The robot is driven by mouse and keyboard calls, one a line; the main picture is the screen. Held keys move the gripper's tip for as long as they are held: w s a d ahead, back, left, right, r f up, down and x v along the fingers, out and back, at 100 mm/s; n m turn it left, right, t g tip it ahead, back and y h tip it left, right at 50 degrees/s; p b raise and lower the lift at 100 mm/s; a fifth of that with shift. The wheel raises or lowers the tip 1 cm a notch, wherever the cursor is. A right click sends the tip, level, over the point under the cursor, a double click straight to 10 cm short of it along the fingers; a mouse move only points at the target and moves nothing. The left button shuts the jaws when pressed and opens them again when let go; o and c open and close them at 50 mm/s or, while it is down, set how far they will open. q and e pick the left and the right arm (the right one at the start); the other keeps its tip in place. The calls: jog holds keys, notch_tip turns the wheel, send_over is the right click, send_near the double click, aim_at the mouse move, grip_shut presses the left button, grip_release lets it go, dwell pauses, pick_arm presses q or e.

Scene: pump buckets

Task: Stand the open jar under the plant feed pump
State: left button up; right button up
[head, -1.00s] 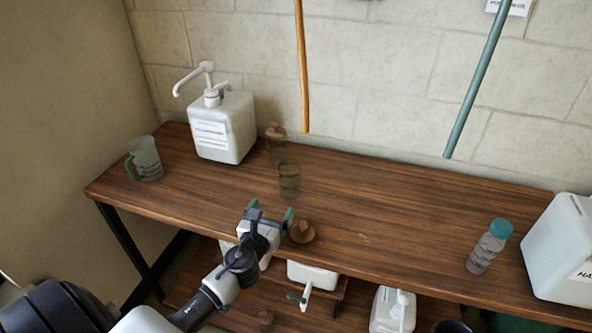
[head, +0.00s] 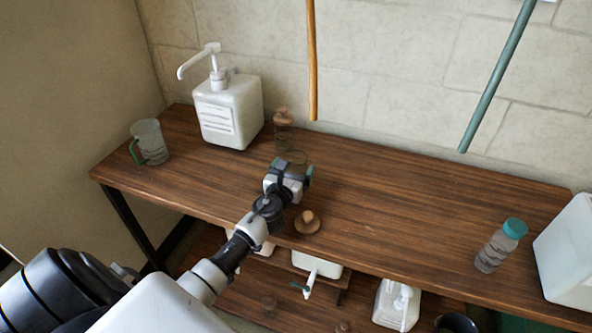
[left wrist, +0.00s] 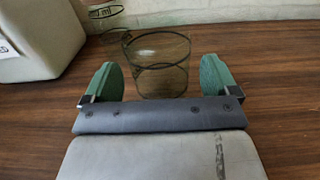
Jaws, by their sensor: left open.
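The open glass jar (left wrist: 161,82) stands upright on the table, lined up between my left gripper's green fingertips in the left wrist view; I cannot tell whether it is just beyond them. In the head view the jar (head: 294,156) is mostly hidden behind my left gripper (head: 290,172), which is open and low over the table. A white jug with a pump (head: 229,110) stands at the back left, its spout pointing left; its label is unreadable, so I cannot tell whether it is the plant feed pump. My right gripper is not in view.
A stoppered glass jar (head: 283,132) stands just behind the open jar. A wooden lid (head: 307,222) lies near the front edge. A green-handled jug (head: 149,142) is at the left, a teal-capped bottle (head: 500,246) at the right. More pump containers stand below. The table's middle right is clear.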

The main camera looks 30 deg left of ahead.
pick_arm(q)
jog(key=shift+x, duration=1.15)
jog(key=shift+s, duration=0.1)
jog(key=shift+c, duration=0.2)
jog(key=c, duration=1)
jog(key=shift+c, duration=1.2)
jog(key=shift+r, duration=0.1)
